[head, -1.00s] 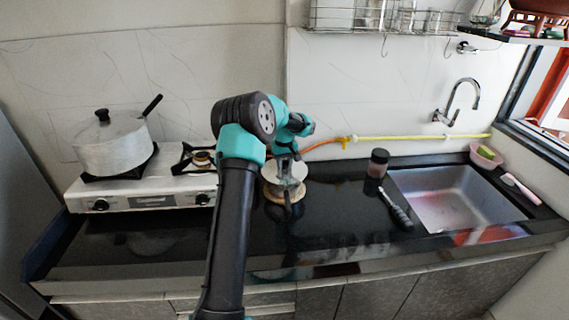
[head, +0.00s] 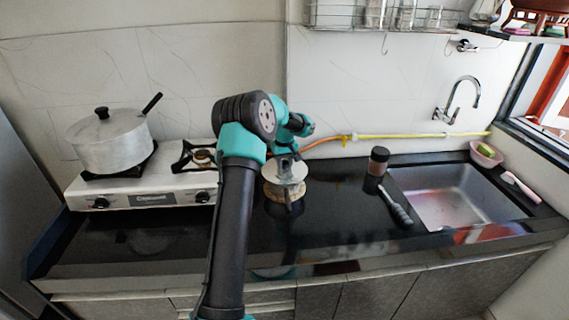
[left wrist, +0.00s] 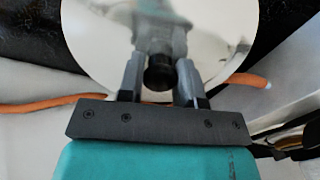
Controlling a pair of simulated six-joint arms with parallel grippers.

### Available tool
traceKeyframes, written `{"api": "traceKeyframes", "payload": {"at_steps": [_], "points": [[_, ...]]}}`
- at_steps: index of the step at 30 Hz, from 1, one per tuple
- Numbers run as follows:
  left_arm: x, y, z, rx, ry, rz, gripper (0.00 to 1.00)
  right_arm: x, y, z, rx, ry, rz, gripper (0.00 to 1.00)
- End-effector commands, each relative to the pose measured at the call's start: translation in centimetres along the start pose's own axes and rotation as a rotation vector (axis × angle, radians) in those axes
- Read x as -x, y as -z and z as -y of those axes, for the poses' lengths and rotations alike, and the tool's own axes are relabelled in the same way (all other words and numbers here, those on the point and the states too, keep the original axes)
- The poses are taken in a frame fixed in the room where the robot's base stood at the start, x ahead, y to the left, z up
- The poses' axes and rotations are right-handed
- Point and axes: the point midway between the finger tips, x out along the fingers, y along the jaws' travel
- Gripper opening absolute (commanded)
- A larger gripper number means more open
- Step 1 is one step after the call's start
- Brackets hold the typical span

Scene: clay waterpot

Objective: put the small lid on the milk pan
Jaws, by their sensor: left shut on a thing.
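My left gripper (head: 286,158) is shut on the dark knob (left wrist: 159,73) of a small round pale lid (head: 285,172), which also fills the top of the left wrist view (left wrist: 85,45). The lid is over the middle of the counter, right of the stove. A tan, wood-like round thing (head: 287,192) shows just below it in the head view; I cannot tell whether they touch. A silver pot (head: 112,150) with a lid and a long black handle stands on the stove's left burner. I cannot tell whether it is the milk pan. My right gripper is not in view.
The white stove (head: 150,198) has a free right burner. A dark-lidded jar (head: 378,162) and a dark-handled tool (head: 397,208) are left of the sink (head: 455,195). An orange hose (head: 325,146) runs along the wall. The front counter (head: 340,225) is clear.

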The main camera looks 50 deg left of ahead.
Motion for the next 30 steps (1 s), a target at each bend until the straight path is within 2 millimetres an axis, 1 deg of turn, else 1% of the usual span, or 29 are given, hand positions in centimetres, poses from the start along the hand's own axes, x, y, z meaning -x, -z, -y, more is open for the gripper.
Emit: {"api": "traceKeyframes", "payload": {"at_steps": [11,12,17,18,26,30], "points": [[-0.63,-0.08,0.02,0.0,0.002,0.004,0.02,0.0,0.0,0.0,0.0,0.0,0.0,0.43],[-0.66,-0.09,0.02,0.0,0.002,0.005,0.0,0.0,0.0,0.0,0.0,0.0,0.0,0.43],[-0.75,-0.14,0.03,0.0,0.003,0.007,0.0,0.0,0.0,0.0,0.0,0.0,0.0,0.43],[-0.78,-0.15,0.03,0.0,0.003,0.007,0.36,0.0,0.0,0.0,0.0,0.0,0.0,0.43],[-0.88,-0.19,0.05,0.0,0.004,0.009,0.61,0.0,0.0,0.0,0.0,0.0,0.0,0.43],[-0.92,-0.21,0.07,0.0,0.005,0.01,0.62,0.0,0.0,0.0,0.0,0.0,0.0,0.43]]}}
